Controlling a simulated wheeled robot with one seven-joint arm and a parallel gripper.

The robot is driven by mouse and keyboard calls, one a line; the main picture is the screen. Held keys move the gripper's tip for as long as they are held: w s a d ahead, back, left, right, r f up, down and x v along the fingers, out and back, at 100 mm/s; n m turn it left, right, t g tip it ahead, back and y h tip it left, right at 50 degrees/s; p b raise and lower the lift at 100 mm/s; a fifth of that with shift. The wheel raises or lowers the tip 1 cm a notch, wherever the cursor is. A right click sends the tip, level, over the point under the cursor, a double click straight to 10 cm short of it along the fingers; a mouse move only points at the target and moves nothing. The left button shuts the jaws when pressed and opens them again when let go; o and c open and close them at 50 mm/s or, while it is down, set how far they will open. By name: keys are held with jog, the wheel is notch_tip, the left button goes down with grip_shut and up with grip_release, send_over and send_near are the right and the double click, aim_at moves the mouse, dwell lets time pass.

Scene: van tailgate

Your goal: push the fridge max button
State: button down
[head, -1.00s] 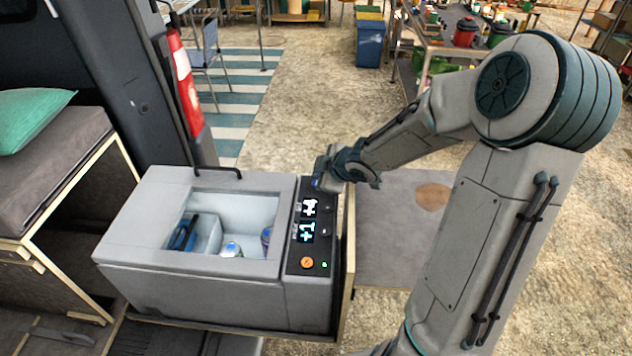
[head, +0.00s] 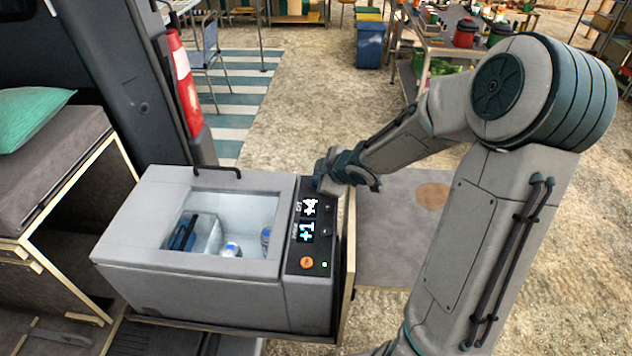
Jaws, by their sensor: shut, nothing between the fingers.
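The grey fridge (head: 135,222) is a cool box with a window in its lid, with a bottle and cans or jars showing inside. Its black control panel (head: 292,258) is on the right side, with two lit displays (head: 306,220), an orange round button (head: 306,263), a small green light (head: 325,265) and small dark buttons (head: 327,206). I cannot read which button is max. My gripper (head: 320,184) is shut and empty at the far end of the panel. Its fingertips cover that end, so contact and whatever lies beneath are hidden.
A wooden board edge (head: 347,262) runs along the fridge's right side. A black handle (head: 217,171) stands on the lid's far edge. A red fire extinguisher (head: 185,85) hangs on the van pillar. A bench with a green cushion (head: 28,118) is at left.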

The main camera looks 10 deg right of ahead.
dwell(0.3)
jog(key=shift+r+p, duration=0.55)
jog(key=shift+p, duration=0.15)
notch_tip(320, 180, up, 6)
jog(key=p, duration=0.6)
jog(key=shift+p, duration=0.3)
